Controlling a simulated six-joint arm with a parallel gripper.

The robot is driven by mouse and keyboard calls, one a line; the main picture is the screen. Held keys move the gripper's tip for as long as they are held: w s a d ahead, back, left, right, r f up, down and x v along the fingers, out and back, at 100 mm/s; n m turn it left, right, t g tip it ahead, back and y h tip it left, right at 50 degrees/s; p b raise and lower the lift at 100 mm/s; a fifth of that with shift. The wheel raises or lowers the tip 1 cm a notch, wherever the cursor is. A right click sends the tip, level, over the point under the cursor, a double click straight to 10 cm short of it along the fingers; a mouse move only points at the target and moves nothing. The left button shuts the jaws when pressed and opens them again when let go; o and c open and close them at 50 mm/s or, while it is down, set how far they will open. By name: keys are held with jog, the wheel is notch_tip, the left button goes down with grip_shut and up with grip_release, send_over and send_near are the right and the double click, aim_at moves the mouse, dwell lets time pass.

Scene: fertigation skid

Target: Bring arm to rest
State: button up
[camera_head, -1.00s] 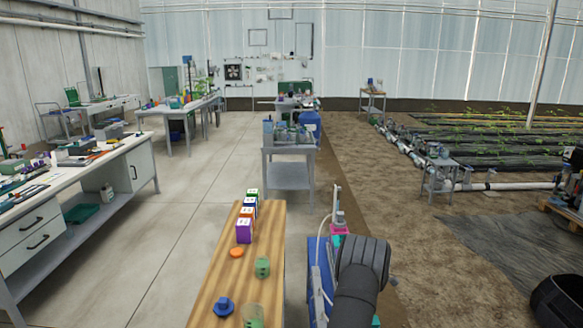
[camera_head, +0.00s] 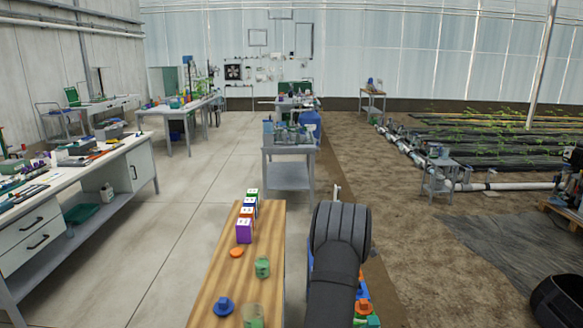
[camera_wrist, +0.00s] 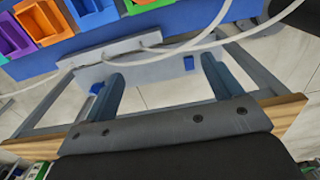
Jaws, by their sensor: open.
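My arm (camera_head: 337,262) rises dark and bent at the lower middle of the head view, right of the wooden bench. My gripper is hidden behind it there. In the wrist view my gripper (camera_wrist: 160,82) shows two grey-blue fingers spread wide apart with nothing held between them. A pale bar with white hoses (camera_wrist: 150,50) lies beyond the fingers. Whether they touch it I cannot tell.
The wooden bench (camera_head: 218,283) holds several coloured boxes (camera_head: 244,231), an orange disc (camera_head: 237,252), a green cup (camera_head: 262,267) and a blue knob (camera_head: 223,306). Coloured bins (camera_wrist: 90,12) lie at the wrist view's top left. A grey cart (camera_head: 288,175) stands ahead.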

jog(key=s+a+r, duration=0.2)
jog(key=a, duration=0.7)
jog(key=s+a+r, duration=0.2)
jog(key=a, duration=0.8)
jog(key=shift+s+r, duration=0.15)
jog(key=shift+s, duration=0.15)
jog(key=shift+d+r, duration=0.1)
jog(key=shift+d, duration=0.05)
jog(key=w+d+f, duration=0.2)
jog(key=d, duration=0.7)
jog(key=w+d+f, duration=0.2)
jog(key=d, duration=0.8)
jog(key=shift+w+f, duration=0.3)
jog(key=shift+w, duration=0.05)
jog(key=shift+a, duration=0.15)
